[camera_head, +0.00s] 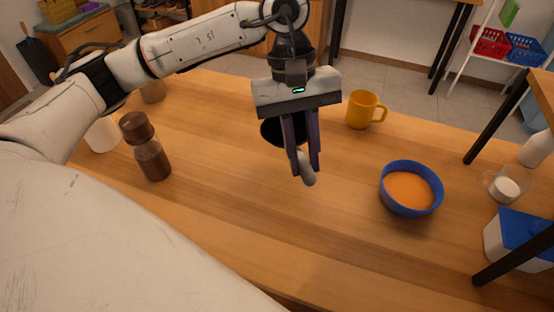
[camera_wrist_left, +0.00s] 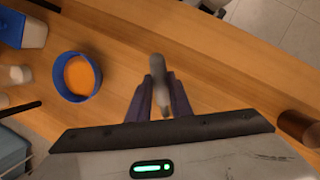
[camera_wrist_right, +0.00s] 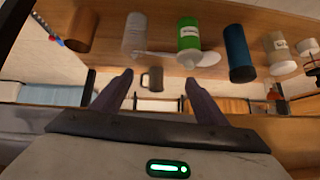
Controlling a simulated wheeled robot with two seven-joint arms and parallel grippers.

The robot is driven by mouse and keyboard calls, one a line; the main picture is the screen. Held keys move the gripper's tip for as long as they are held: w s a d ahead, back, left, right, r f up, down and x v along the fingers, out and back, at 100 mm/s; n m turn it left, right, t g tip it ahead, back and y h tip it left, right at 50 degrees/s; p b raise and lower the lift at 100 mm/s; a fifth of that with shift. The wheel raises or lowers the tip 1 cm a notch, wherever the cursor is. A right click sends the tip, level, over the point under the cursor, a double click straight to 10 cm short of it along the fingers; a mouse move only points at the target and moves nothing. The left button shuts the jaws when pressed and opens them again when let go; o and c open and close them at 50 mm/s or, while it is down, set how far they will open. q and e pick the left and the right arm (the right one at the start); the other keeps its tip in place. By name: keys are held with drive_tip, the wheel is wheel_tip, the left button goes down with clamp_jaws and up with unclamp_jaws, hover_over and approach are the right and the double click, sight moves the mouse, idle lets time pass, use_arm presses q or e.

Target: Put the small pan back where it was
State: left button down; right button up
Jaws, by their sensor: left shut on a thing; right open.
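The small pan is dark with a grey handle; part of its black bowl (camera_head: 272,130) shows behind my left gripper in the head view. My left gripper (camera_head: 304,165) is shut on the handle, whose rounded grey end (camera_head: 308,175) points toward the front. The handle also shows between the fingers in the left wrist view (camera_wrist_left: 159,72). I cannot tell whether the pan touches the table. My right gripper (camera_wrist_right: 158,80) is open and empty in the right wrist view; it is not in the head view.
On the wooden table (camera_head: 235,195) are a yellow mug (camera_head: 361,109), a blue bowl of orange contents (camera_head: 410,188), a brown shaker (camera_head: 146,150) and a blue-white box (camera_head: 512,237). The right wrist view shows several containers, including a green one (camera_wrist_right: 188,38). The front middle table is clear.

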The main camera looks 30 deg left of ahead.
use_arm(q)
drive_tip(key=w+d+f+n+b, duration=0.1)
drive_tip(key=f+n, duration=0.1)
drive_tip(key=n, duration=0.2)
drive_tip(key=w+d+f+n+t+b, duration=0.1)
drive_tip(key=w+f+n+b, duration=0.1)
drive_tip(key=n, duration=0.1)
drive_tip(key=w+d+f+n+y+b, duration=0.1)
drive_tip(key=f+n, duration=0.2)
drive_tip(key=n, duration=0.1)
drive_tip(key=shift+w+n+t, duration=0.15)
drive_tip(key=shift+n+t, duration=0.15)
drive_tip(key=shift+t, duration=0.1)
wheel_tip(320, 180, down, 4)
drive_tip(key=shift+f, duration=0.1)
drive_tip(key=shift+f+b, duration=0.2)
drive_tip(key=shift+b, duration=0.25)
drive_tip(key=c, duration=1.6)
unclamp_jaws()
drive_tip(key=shift+r, duration=0.1)
